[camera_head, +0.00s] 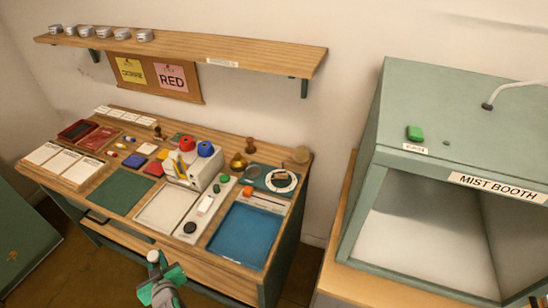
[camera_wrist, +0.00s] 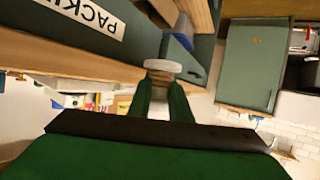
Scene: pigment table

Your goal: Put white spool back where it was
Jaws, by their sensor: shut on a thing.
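The white spool (camera_head: 153,256) is at the tip of my gripper (camera_head: 158,274), in front of the table's front edge in the head view. In the wrist view the white spool (camera_wrist: 163,66) sits between the two green fingers of my gripper (camera_wrist: 163,88), which are shut on it. A red spool (camera_head: 187,144) and a blue spool (camera_head: 205,149) sit on top of a white box-shaped holder (camera_head: 181,178) on the table. I cannot tell from these frames which place the white spool came from.
The wooden table (camera_head: 219,283) is crowded with a blue tray (camera_head: 244,235), a white tray (camera_head: 166,210), a green mat (camera_head: 119,191) and small tools. A shelf (camera_head: 190,45) hangs above. The mist booth (camera_head: 459,145) stands at the right.

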